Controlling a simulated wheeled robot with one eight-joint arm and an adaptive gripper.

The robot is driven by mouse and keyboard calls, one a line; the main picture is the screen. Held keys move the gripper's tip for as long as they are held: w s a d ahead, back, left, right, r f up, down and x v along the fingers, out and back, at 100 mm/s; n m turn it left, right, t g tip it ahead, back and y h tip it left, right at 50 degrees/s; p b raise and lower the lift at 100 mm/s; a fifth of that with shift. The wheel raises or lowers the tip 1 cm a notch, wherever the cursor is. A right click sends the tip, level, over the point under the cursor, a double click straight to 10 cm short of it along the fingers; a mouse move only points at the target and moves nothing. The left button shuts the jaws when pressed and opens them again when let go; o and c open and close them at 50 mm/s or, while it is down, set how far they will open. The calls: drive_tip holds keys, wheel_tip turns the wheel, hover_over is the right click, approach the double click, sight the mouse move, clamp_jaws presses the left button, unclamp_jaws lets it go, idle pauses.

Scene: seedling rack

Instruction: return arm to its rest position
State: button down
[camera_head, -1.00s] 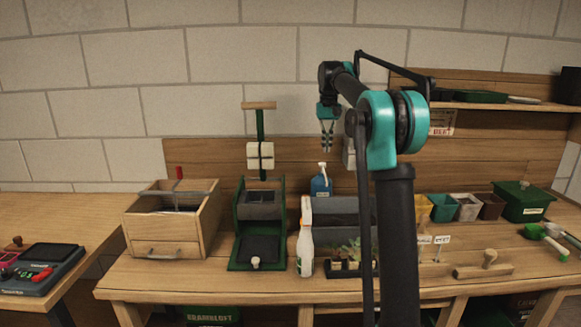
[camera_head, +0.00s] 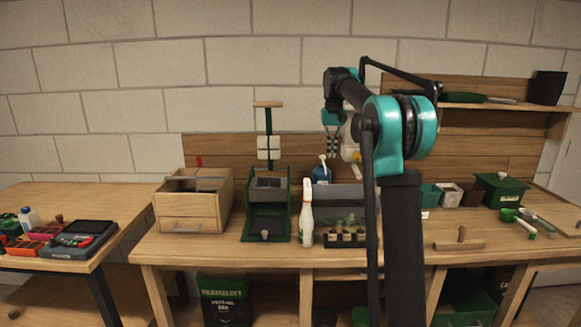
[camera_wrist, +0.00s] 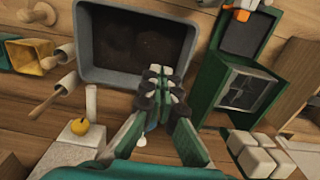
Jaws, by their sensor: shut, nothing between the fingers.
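My gripper (camera_head: 331,148) hangs from the raised arm, fingers down, above the workbench (camera_head: 290,250) and in front of the wooden back panel. In the wrist view its dark fingertips (camera_wrist: 160,92) are together, with nothing between them. Behind the tips lies a grey tub (camera_wrist: 128,77) with dark soil in it. To their right is the green press stand (camera_wrist: 205,85). No object hangs from my gripper. My arm covers part of the bench's right half in the head view.
On the bench stand a wooden drawer box (camera_head: 190,212), the green press (camera_head: 267,225), a white spray bottle (camera_head: 306,213), a seedling tray (camera_head: 345,240) and a green lidded box (camera_head: 501,190). A shelf (camera_head: 510,104) juts out at right. Open air surrounds the raised arm's left side.

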drive_tip(key=s+d+f+t, duration=0.2)
drive_tip(key=s+f, duration=1.3)
drive_tip(key=s, duration=0.5)
drive_tip(key=s+d+f+t, duration=0.2)
drive_tip(key=s+f, duration=1.4)
drive_tip(key=s, duration=0.5)
drive_tip(key=shift+f, duration=0.3)
